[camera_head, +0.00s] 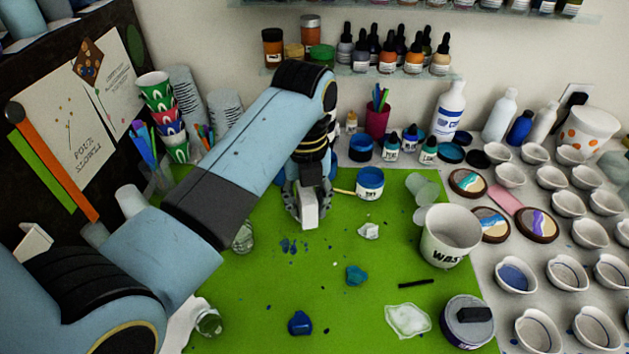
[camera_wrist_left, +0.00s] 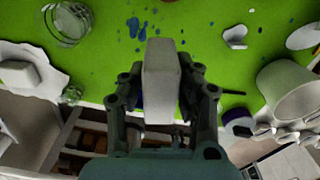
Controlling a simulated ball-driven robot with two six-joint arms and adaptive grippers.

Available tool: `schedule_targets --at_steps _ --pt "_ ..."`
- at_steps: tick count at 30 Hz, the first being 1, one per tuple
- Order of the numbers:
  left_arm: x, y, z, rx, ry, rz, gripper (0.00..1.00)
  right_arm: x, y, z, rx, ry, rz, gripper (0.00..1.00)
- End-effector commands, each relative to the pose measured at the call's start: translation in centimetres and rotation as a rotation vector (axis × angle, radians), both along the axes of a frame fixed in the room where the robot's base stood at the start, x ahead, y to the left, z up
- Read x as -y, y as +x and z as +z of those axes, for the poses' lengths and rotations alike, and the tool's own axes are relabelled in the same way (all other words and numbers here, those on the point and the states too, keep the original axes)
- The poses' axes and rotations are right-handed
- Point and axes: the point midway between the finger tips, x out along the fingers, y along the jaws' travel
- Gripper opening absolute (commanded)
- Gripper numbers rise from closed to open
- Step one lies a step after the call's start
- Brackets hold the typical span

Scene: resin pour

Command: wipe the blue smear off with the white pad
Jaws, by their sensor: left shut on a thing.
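My left gripper (camera_head: 307,200) is shut on the white pad (camera_head: 306,214), a pale block that hangs between its fingers over the green mat (camera_head: 260,300). In the left wrist view the white pad (camera_wrist_left: 162,82) is upright between the fingers of my left gripper (camera_wrist_left: 162,95). The blue smear (camera_head: 288,246) is a cluster of dark blue blotches on the mat, just in front and to the left of the pad. The smear also shows in the left wrist view (camera_wrist_left: 134,27), beside the pad's far end. I cannot tell whether the pad touches the mat. My right gripper is out of view.
A white waste cup (camera_head: 449,236) stands right of the mat's middle. A teal lump (camera_head: 356,275), a blue lump (camera_head: 300,322) and a crumpled white scrap (camera_head: 369,230) lie on the mat. A clear glass (camera_head: 243,238) stands left of the smear. An open blue jar (camera_head: 369,184) stands behind.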

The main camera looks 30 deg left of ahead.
Motion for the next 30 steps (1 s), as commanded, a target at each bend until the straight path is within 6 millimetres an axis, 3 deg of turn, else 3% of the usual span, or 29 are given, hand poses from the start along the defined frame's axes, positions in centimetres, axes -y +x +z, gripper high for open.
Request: schedule_targets --at_steps 5,18,30 --pt "0.0 -0.6 -0.5 -0.001 0.000 0.000 0.04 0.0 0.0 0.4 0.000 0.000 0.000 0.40" --pt "0.0 -0.6 -4.8 0.000 0.000 0.000 0.04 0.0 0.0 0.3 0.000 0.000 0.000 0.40" --pt "0.0 -0.5 -5.1 0.000 0.000 0.005 0.04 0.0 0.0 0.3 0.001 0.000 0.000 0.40"
